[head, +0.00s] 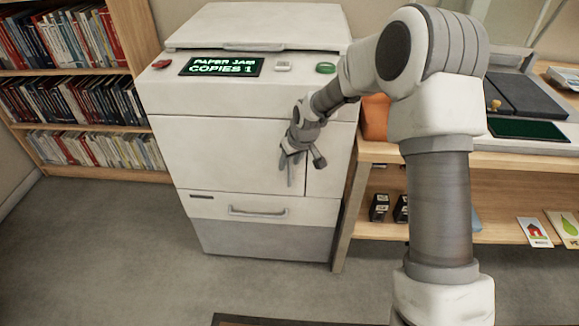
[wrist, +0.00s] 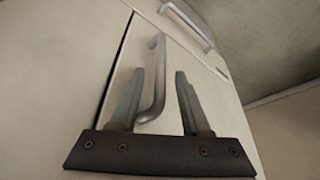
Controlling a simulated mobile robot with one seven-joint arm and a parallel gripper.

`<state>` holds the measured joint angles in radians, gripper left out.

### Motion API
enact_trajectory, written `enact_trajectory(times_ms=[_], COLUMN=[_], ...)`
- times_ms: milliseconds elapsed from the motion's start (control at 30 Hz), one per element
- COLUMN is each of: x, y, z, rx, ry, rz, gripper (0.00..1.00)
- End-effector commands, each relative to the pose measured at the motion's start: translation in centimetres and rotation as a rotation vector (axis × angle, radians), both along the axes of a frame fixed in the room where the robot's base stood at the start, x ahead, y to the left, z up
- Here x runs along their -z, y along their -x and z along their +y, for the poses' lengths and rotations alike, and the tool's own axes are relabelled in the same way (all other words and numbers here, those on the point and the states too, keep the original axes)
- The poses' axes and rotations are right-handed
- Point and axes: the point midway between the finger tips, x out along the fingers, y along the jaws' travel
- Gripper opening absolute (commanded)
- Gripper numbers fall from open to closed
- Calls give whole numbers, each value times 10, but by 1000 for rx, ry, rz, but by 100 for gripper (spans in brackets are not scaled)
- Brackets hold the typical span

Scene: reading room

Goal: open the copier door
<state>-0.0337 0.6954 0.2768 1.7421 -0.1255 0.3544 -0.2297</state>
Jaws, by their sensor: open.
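The white copier stands in the middle of the head view, its front door (head: 235,152) flush with the body. A narrow dark seam runs down the door's right edge. In the wrist view the door's grey bar handle (wrist: 154,85) stands near this seam. My gripper (head: 298,168) is at the door's right side in the head view, where it hides the handle. In the wrist view my gripper (wrist: 160,73) is open, with a finger on each side of the bar. The bar appears nearer the left finger; I cannot tell whether they touch.
A drawer with its own handle (head: 258,211) lies below the door. The copier's display (head: 222,67) reads PAPER JAM, COPIES 1. A bookshelf (head: 85,72) stands left and a wooden table (head: 385,152) stands close on the right. The carpet (head: 120,235) is clear at front left.

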Motion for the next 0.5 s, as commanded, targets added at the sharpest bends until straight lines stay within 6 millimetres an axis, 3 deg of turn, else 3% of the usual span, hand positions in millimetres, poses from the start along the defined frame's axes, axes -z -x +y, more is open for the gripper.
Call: enact_trajectory(times_ms=[133, 433, 500], x=[9, 10, 10], y=[-4, -4, -4], z=[2, 3, 2], rx=[0, 0, 1], ry=[0, 0, 0], rz=[-1, -1, -1], gripper=[47, 47, 35])
